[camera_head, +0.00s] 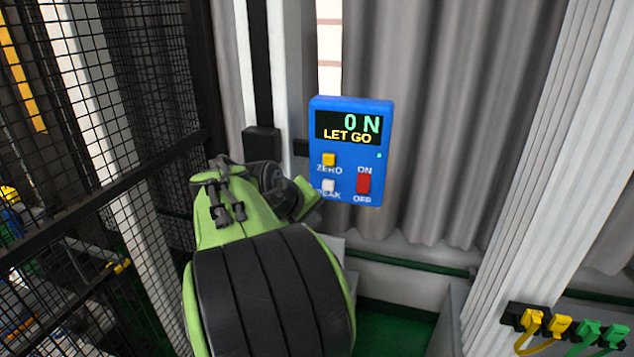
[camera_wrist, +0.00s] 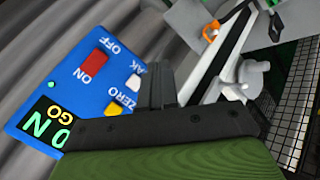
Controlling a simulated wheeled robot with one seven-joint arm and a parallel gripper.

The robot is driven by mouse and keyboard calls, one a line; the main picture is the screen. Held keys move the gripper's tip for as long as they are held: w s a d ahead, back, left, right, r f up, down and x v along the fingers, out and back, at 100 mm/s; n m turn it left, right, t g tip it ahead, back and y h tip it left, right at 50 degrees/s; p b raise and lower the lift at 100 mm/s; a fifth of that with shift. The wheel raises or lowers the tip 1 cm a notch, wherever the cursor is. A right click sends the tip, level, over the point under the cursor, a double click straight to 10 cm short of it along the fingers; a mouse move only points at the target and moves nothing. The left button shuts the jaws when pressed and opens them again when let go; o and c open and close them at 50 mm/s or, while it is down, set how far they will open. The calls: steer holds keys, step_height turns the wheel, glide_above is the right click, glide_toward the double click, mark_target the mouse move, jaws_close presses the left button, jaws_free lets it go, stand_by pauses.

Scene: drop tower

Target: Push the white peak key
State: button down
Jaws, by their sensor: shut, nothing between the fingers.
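The white peak key (camera_head: 329,186) is the lower left key on a blue control box (camera_head: 350,104), with its PEAK label partly covered by my arm. In the wrist view the white key (camera_wrist: 134,82) shows right beside the dark fingertips of my gripper (camera_wrist: 161,84). My gripper is shut with nothing in it. I cannot tell whether the fingertips touch the box or the key. In the head view the green end of my arm is just left of and below the key, and the fingertips are hard to make out. The display (camera_head: 348,127) reads "0 N" and "LET GO".
The yellow zero key (camera_head: 329,160) sits just above the white key. A red on/off switch (camera_head: 364,183) is to its right. A grey curtain (camera_head: 450,120) hangs behind the box. A black mesh fence (camera_head: 100,90) stands on the left.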

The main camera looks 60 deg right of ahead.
mark_target(324, 188)
steer(key=shift+w+d, duration=0.2)
steer(key=shift+d, duration=1.2)
steer(key=shift+w+d, duration=0.25)
steer(key=shift+d, duration=1.2)
steer(key=shift+w+d, duration=0.2)
steer(key=shift+d, duration=1.2)
steer(key=shift+d, duration=0.45)
steer(key=shift+w+d+p, duration=0.15)
steer(key=shift+d+p, duration=0.3)
steer(key=shift+a+b, duration=0.35)
steer(key=shift+a, duration=0.55)
